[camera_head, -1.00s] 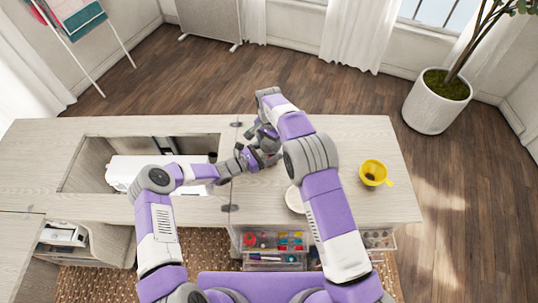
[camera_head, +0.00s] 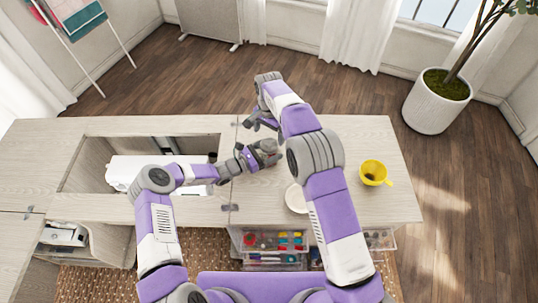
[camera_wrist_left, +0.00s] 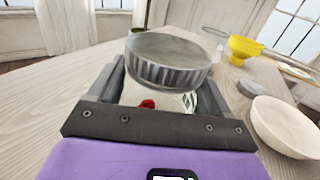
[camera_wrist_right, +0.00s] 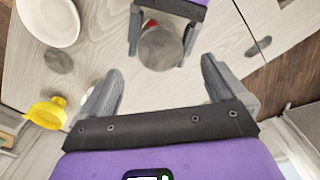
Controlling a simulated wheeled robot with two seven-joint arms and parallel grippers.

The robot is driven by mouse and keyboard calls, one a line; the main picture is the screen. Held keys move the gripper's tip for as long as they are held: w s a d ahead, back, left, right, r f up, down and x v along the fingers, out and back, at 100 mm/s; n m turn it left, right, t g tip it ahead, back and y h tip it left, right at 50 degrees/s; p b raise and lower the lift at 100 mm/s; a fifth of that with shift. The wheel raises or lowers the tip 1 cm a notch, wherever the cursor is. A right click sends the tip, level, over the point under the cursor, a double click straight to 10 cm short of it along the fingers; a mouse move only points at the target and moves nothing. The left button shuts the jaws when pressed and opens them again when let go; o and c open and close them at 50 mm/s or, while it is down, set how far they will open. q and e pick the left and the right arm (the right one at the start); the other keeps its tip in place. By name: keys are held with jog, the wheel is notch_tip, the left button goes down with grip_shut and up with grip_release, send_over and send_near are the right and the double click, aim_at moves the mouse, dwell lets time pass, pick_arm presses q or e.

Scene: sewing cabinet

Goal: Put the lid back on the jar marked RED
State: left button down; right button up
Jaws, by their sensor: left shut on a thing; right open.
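A glass jar with a red mark (camera_wrist_left: 148,104) stands between the fingers of my left gripper (camera_head: 264,155), which is shut on it. A wide grey metal lid (camera_wrist_left: 168,60) sits on top of the jar and hides its mouth. I cannot tell whether it is fully seated. In the right wrist view the lid's round top (camera_wrist_right: 160,48) shows beyond my right gripper (camera_wrist_right: 160,90). That gripper is open and empty, with its fingers apart and clear of the lid. In the head view my right gripper (camera_head: 256,122) is behind the jar, partly hidden by its own arm.
A white bowl (camera_head: 296,199) and a yellow funnel (camera_head: 373,172) stand on the tabletop at right. A grey disc (camera_wrist_right: 58,60) lies near the bowl. The cabinet's open well with a white machine (camera_head: 130,170) is at left.

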aim_at(261, 154)
notch_tip(261, 154, up, 6)
jog(key=shift+r, duration=0.25)
pick_arm(q)
grip_release()
jog(key=shift+v, duration=3.85)
pick_arm(e)
jog(key=shift+r, duration=0.25)
